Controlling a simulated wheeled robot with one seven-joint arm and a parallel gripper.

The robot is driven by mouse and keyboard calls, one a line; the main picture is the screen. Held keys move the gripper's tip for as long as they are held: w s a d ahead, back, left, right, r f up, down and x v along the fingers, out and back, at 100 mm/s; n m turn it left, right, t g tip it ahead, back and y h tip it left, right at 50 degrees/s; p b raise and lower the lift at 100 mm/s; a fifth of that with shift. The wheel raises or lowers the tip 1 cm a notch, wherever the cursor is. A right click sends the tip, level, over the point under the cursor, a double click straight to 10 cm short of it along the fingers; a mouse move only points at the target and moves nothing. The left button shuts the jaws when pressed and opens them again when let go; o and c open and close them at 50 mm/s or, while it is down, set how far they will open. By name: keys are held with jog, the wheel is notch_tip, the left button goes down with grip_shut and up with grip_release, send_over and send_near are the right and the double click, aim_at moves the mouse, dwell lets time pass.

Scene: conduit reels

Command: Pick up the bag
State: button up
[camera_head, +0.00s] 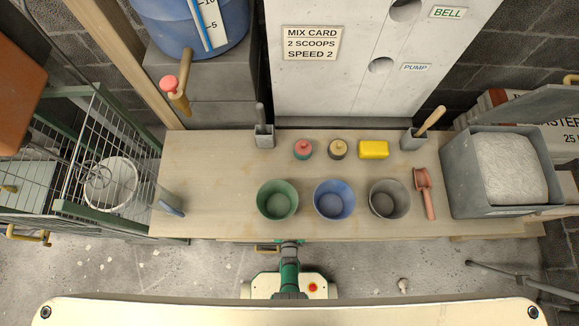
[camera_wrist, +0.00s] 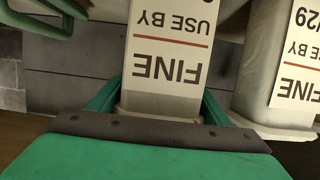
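My gripper (camera_wrist: 160,98) has its green fingers on either side of a pale container or bag (camera_wrist: 160,103) with a white label reading FINE, USE BY. I cannot tell whether the fingers press on it or only stand around it. A second pale labelled one (camera_wrist: 250,100) stands close to its right. In the head view my green arm reaches the front edge of the bench (camera_head: 220,225). The fingertips and the labelled items are hidden there. White-grey sacks (camera_head: 497,97) printed with large letters lie at the far right, partly hidden by a grey lid.
Green (camera_head: 277,199), blue (camera_head: 334,199) and grey (camera_head: 389,198) bowls stand along the bench front, with a red scoop (camera_head: 423,190) beside them. A grey bin (camera_head: 495,211) holding whitish material is at the right. A wire cage (camera_head: 125,135) stands left.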

jog(key=c, duration=1.5)
jog(key=shift+o, duration=0.2)
